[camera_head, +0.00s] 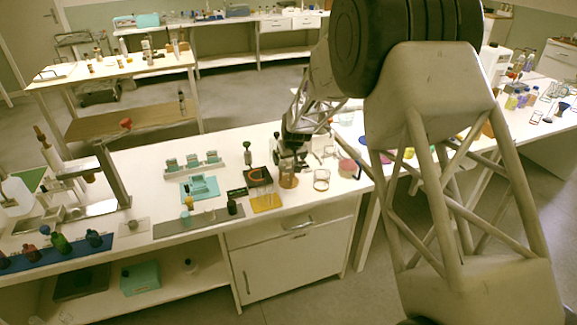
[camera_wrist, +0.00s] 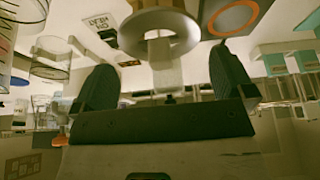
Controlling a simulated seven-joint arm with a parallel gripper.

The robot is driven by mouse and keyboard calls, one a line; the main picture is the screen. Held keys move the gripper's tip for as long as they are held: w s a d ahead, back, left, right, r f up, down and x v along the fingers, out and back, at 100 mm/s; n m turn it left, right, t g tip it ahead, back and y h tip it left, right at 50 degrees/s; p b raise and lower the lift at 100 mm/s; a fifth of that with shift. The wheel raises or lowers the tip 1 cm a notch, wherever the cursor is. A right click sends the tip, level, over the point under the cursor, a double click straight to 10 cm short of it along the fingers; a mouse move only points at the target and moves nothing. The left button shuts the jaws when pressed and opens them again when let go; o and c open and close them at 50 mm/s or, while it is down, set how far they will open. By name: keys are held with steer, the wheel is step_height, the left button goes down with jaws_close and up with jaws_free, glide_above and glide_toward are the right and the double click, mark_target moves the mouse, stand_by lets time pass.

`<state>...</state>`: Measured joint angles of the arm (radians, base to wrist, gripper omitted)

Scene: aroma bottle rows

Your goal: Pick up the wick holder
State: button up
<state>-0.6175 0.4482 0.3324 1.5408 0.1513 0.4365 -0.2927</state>
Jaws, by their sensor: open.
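In the wrist view a pale round disc with a raised centre and a short pale stem (camera_wrist: 160,34) stands between and just beyond my fingers; it looks like the wick holder, though I cannot be sure. My gripper (camera_wrist: 163,78) is open, with one dark finger on each side of the stem and a visible gap on both sides. In the head view my gripper (camera_head: 292,150) is low over the bench, above a brown round vessel (camera_head: 288,180). The wick holder is hidden or too small to tell in the head view.
A clear glass beaker (camera_head: 321,180) and a pink-lidded jar (camera_head: 348,168) stand right of my gripper. A dark square piece (camera_head: 258,176) and a yellow mat (camera_head: 266,202) lie left. Glass vessels (camera_wrist: 50,58) show at the wrist view's left, an orange-ringed plate (camera_wrist: 234,17) at its top.

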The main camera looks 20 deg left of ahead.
steer(key=shift+x, duration=1.95)
steer(key=shift+s, duration=0.1)
steer(key=c, duration=0.6)
